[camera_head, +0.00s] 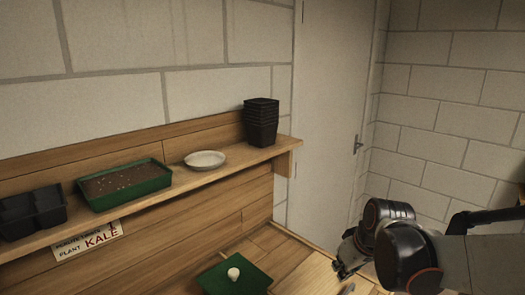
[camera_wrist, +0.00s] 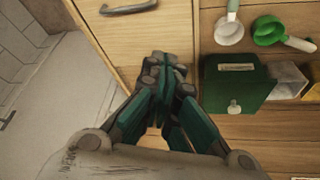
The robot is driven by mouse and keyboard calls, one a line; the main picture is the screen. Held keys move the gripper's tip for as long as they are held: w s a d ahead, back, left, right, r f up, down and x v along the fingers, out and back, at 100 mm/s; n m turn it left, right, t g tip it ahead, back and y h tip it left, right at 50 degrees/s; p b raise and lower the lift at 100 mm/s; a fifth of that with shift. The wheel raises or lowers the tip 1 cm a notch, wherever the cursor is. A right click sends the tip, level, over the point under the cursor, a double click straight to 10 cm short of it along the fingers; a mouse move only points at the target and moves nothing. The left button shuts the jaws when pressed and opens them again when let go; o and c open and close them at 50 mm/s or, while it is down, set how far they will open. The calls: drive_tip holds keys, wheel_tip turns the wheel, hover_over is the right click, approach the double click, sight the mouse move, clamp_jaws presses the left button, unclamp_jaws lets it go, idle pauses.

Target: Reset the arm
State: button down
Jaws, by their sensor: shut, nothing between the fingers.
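My gripper (camera_head: 343,270) is at the lower right of the head view, over the wooden bench. It touches nothing that I can see there. In the wrist view my gripper (camera_wrist: 166,65) has its dark green and grey fingers drawn together at the tips, with nothing between them. Behind the fingers is a wooden surface. A green box or lid with a white knob (camera_wrist: 236,90) lies just right of the fingers, apart from them. It also shows at the bottom of the head view as a green square (camera_head: 248,281).
A wooden shelf (camera_head: 225,165) on the left holds a black cell tray (camera_head: 32,212), a green soil tray (camera_head: 125,187), a white dish (camera_head: 205,160) and stacked black pots (camera_head: 262,122). White and green scoops (camera_wrist: 268,30) lie upper right.

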drive_tip(key=s+r+m+t+h+b, duration=0.1)
drive_tip(key=s+r+m+t+b, duration=0.1)
drive_tip(key=s, duration=1.4)
drive_tip(key=shift+s+a+r+m+t+b, duration=0.2)
drive_tip(key=shift+s+r+m+t+b, duration=0.3)
drive_tip(key=shift+m, duration=0.7)
